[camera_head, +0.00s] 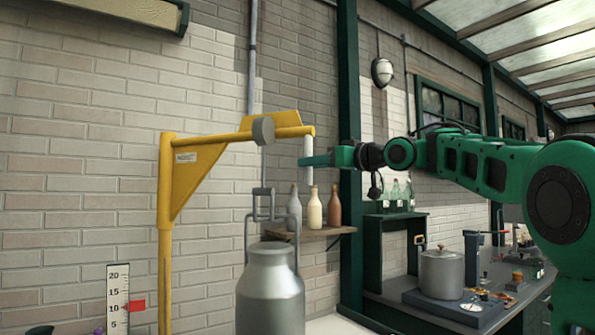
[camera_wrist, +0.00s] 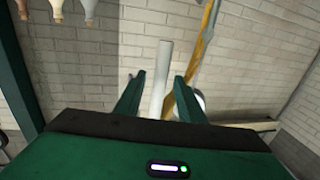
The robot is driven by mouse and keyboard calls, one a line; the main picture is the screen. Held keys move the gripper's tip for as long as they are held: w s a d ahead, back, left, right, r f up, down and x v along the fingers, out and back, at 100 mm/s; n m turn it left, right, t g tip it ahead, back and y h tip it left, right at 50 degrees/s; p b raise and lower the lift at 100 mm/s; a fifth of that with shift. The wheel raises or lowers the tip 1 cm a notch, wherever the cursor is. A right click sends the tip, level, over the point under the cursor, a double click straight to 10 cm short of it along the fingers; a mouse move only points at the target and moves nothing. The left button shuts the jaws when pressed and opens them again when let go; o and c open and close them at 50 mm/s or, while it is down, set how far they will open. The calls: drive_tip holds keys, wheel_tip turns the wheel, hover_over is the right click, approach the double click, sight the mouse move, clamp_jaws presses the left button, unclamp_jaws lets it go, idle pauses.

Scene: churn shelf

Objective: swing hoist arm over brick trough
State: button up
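The yellow hoist arm (camera_head: 225,138) juts right from a yellow post (camera_head: 165,250) against the brick wall. A white upright handle (camera_head: 308,150) hangs from its tip. A metal churn (camera_head: 270,290) hangs by a dark hook and bail under the arm. My gripper (camera_head: 303,162) is at the white handle. In the wrist view, the handle (camera_wrist: 159,75) stands between the two green fingers of my gripper (camera_wrist: 160,92), with a gap seen on each side. The gripper is open. The hoist arm also shows behind the right finger (camera_wrist: 207,30). I cannot make out the brick trough.
A small wall shelf (camera_head: 310,233) with several bottles stands just behind the handle. A dark green post (camera_head: 349,130) is right of it. A bench (camera_head: 400,293) with a metal pot (camera_head: 441,272) is at the right. A numbered scale (camera_head: 118,300) stands at lower left.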

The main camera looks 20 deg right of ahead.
drive_tip(key=x, duration=0.6)
drive_tip(key=shift+w+a, duration=0.1)
drive_tip(key=shift+w, duration=0.05)
clamp_jaws()
